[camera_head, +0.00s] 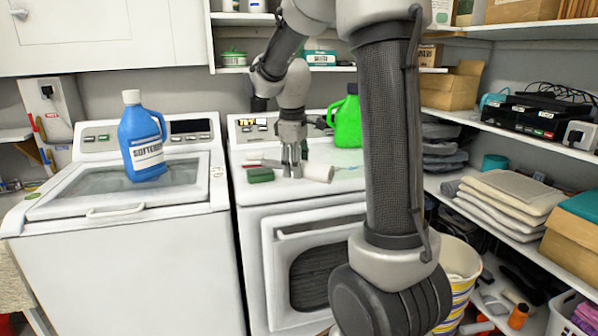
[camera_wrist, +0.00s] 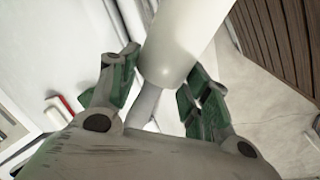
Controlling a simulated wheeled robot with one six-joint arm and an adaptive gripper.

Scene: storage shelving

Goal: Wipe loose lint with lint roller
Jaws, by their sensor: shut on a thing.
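My gripper (camera_head: 291,170) is low over the white top of the right-hand machine (camera_head: 330,190). It is shut on the lint roller (camera_head: 318,172), whose white cylinder sticks out to the right of the fingers. In the wrist view the roller's pale cylinder (camera_wrist: 185,40) fills the upper middle, and its grey handle lies between my green-padded fingers (camera_wrist: 158,92). I cannot tell whether the roller touches the machine top. No loose lint can be made out at this size.
A dark green block (camera_head: 260,175) lies left of my gripper, with a small red item (camera_head: 252,163) behind it. A bright green jug (camera_head: 347,121) stands at the back right. A blue softener bottle (camera_head: 142,140) stands on the left machine. Shelves (camera_head: 500,215) line the right.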

